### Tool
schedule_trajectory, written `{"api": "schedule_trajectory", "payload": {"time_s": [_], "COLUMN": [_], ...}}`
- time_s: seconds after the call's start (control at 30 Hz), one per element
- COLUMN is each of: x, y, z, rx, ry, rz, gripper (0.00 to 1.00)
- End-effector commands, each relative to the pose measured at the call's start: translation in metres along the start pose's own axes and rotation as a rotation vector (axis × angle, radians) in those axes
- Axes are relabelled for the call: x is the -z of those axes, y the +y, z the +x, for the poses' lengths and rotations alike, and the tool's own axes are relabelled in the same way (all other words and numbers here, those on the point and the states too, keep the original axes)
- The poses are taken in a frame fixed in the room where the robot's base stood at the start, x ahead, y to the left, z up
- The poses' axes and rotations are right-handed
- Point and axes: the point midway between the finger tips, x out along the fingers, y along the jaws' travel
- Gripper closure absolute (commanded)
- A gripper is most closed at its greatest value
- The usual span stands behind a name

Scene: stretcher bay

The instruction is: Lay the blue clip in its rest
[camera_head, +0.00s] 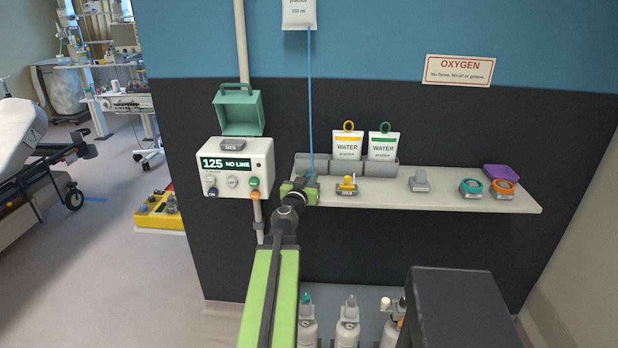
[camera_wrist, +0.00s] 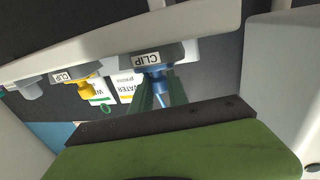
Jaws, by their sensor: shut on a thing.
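My gripper (camera_head: 300,190) is at the left end of the wall shelf (camera_head: 450,198). In the wrist view my gripper (camera_wrist: 162,97) is shut on the blue clip (camera_wrist: 160,87), with a finger on each side of it. The clip is right up against a grey rest labelled CLIP (camera_wrist: 146,58) on the shelf edge; I cannot tell whether it is fully seated. In the head view the clip is mostly hidden by my gripper. A thin blue line (camera_head: 309,100) runs from a hanging bag (camera_head: 299,12) down to my gripper.
A yellow clip (camera_head: 347,184) sits in the neighbouring rest. Two WATER pouches (camera_head: 347,145) stand in grey bins behind. A pump box (camera_head: 237,166) reading "125 NO LINE" is left of the shelf, below an open green holder (camera_head: 238,110). Bottles (camera_head: 348,320) stand below.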

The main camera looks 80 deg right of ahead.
Motion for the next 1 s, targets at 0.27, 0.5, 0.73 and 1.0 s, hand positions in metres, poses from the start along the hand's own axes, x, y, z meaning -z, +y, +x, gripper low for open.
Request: {"api": "schedule_trajectory", "payload": {"time_s": [0.27,0.5,0.73,1.0], "x": [0.0003,0.0002,0.0002,0.0002], "y": [-0.001,-0.0009,-0.0009,-0.0009], "z": [0.0001,0.0001,0.0001,0.0001], "rx": [0.001,0.001,0.001,0.001], "ry": [0.0,0.0,0.0,0.0], "rz": [0.0,0.0,0.0,0.0], "gripper": [0.71,0.54,0.39,0.33]}}
